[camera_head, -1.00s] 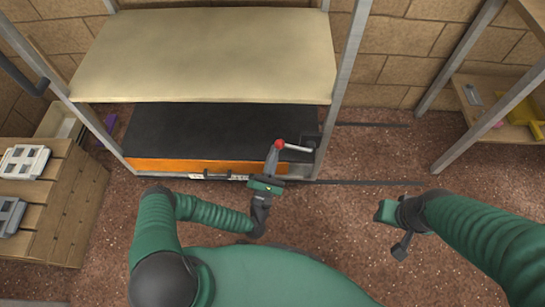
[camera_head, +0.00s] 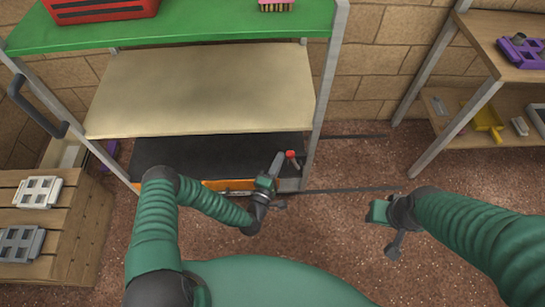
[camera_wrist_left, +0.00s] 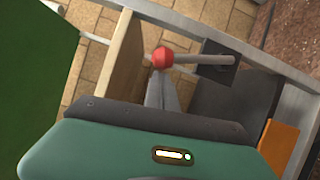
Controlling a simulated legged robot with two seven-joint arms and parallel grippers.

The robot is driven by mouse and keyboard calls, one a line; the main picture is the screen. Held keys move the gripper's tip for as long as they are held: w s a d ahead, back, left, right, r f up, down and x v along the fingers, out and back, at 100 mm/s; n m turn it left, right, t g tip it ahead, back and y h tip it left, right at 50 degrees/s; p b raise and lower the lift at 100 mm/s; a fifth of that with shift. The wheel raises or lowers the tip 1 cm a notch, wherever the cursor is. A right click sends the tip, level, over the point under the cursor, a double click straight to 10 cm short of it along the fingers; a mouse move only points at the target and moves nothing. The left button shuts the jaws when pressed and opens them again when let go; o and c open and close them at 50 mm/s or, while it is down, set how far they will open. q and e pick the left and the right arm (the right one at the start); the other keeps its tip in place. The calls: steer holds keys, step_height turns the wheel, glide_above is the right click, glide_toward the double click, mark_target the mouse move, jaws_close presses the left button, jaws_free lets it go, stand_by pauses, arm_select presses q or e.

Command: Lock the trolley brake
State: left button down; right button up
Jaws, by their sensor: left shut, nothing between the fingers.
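The trolley has a green top shelf (camera_head: 200,28), a beige middle shelf (camera_head: 200,90) and a black bottom shelf (camera_head: 215,150). The brake lever has a red knob (camera_head: 291,154) and sits at the trolley's front right post, low down. In the left wrist view the red knob (camera_wrist_left: 163,58) ends a grey rod (camera_wrist_left: 200,59) running right to a dark mount (camera_wrist_left: 216,64). My left gripper (camera_head: 277,160) is shut and empty, its tips just beside the knob; I cannot tell whether they touch. My right gripper (camera_head: 378,212) hangs over the floor, away from the trolley; its jaws are unclear.
A wooden crate stack (camera_head: 50,220) with grey parts stands left. A red box (camera_head: 100,10) is on the trolley's top. The brown floor (camera_head: 330,230) between is clear.

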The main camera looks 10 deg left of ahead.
mark_target(292, 156)
arm_select(q)
steer(key=d+r+m+p, duration=0.1)
steer(key=d+r+m+g+p, duration=0.1)
steer(key=shift+w+d+p, duration=0.15)
steer(key=shift+w+p, duration=0.2)
steer(key=shift+w+d+r+m+g+p, duration=0.1)
steer(key=shift+d+m+g+p, duration=0.05)
steer(key=shift+d+m+p, duration=0.25)
steer(key=shift+w+d+r+m+g+p, duration=0.15)
steer(key=shift+d+m+p, duration=0.15)
steer(key=shift+m+p, duration=0.15)
steer(key=shift+d+f, duration=0.15)
